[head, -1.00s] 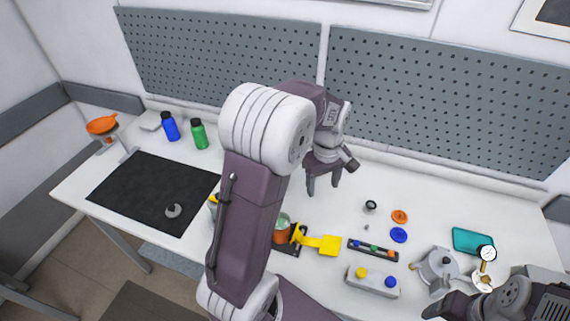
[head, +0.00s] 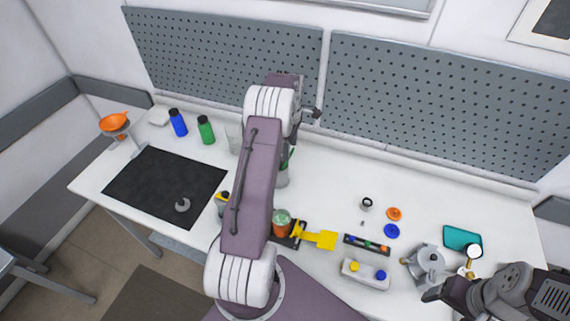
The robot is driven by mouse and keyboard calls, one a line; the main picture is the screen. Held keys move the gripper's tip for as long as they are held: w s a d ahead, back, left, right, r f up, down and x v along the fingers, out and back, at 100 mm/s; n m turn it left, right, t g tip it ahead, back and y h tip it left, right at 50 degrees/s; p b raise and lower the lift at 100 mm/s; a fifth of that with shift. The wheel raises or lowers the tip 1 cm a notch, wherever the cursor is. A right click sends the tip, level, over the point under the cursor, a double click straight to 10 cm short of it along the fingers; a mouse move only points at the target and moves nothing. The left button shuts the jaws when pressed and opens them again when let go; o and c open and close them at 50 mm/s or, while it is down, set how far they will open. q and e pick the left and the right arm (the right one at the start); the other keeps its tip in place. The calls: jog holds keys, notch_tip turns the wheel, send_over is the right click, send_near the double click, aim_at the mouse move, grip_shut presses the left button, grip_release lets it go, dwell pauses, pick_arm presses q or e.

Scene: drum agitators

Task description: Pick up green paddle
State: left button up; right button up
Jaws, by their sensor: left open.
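A thin green piece (head: 290,156), which looks like part of the green paddle, stands above a pale grey cup (head: 283,179). My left arm covers much of both in the head view. My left gripper (head: 311,114) is open and empty, above the back of the table and beyond the green piece. It is partly behind its own wrist, so its fingers show only in part. My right gripper (head: 434,295) is low at the right front, apart from the paddle; its jaws do not show clearly.
A yellow tool (head: 318,240) and a jar with orange contents (head: 281,224) stand right of my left arm. A blue bottle (head: 178,123), a green bottle (head: 206,131) and a black mat (head: 160,188) are at the left. A metal pot (head: 426,262) stands at the right.

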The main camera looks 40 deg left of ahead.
pick_arm(q)
jog(key=f+p, duration=0.1)
jog(key=f, duration=0.1)
jog(key=s+f+p, duration=0.1)
jog(key=f+p, duration=0.1)
jog(key=shift+a+f, duration=0.15)
jog(key=shift+f, duration=0.1)
jog(key=shift+w+f, duration=0.15)
jog(key=shift+f, duration=0.2)
grip_shut()
jog(key=shift+r, duration=0.1)
